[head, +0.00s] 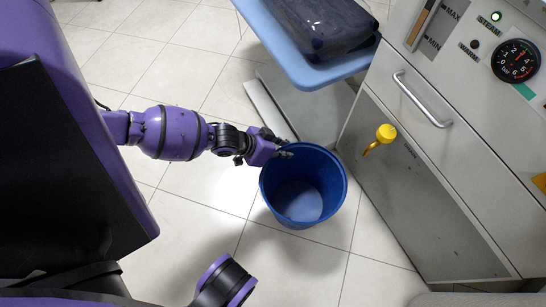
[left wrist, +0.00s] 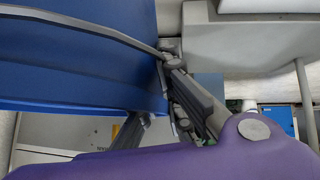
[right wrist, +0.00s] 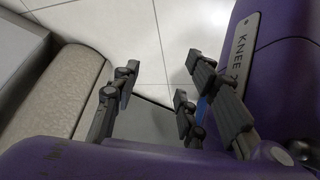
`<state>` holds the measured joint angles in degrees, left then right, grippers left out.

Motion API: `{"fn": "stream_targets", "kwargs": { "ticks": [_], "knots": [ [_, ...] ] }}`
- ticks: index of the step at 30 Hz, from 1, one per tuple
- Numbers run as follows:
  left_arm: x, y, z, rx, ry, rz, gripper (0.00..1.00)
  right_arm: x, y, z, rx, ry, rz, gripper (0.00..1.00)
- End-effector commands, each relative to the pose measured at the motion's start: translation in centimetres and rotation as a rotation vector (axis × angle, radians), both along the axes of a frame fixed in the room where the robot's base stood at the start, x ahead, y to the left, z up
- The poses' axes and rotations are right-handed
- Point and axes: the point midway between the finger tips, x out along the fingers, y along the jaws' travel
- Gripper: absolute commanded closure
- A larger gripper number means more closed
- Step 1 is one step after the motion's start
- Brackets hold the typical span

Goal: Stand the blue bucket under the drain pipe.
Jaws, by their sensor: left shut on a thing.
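The blue bucket (head: 303,200) is upright and empty, left of the white machine. My left gripper (head: 284,151) is shut on its rim at the upper left. The bucket wall also fills the upper left of the left wrist view (left wrist: 80,60), with the gripper fingers (left wrist: 175,95) at its edge. The floor shadow is offset from the bucket; I cannot tell for sure whether its base touches the floor. The drain pipe (head: 371,149), short and brass with a yellow knob, sticks out of the machine's front, right of the bucket. My right gripper (right wrist: 160,95) is open and empty.
The white machine (head: 445,185) has a bar handle (head: 421,99) above the drain pipe and a gauge. A light-blue board (head: 305,68) bearing a dark folded item (head: 320,25) overhangs behind the bucket. Tiled floor (head: 300,270) is clear in front.

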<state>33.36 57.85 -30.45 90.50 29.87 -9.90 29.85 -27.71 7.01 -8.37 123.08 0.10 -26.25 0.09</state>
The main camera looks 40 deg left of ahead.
Motion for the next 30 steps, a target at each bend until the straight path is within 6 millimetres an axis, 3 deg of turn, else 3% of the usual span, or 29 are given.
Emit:
{"fn": "stream_targets", "kwargs": {
  "ticks": [3, 12, 24, 30],
  "knots": [
    [2.9, -1.7, -0.1, -0.006, -0.006, -0.002, 1.0, 0.1, -0.2, -1.0, -0.003, 0.007, 0.012, 0.6],
    [8.6, -4.9, 0.0, -0.007, -0.004, 0.0, 1.0, 0.4, -0.1, -3.0, -0.004, 0.019, 0.03, 0.6],
    [11.3, -6.3, 0.2, -0.006, -0.004, 0.001, 1.0, 1.3, -0.1, -3.5, -0.006, 0.008, 0.047, 0.6],
    [11.1, -6.2, -2.9, -0.004, 0.002, 0.001, 1.0, 1.0, -0.2, -5.3, -0.006, 0.023, 0.044, 0.6]
  ]
}}
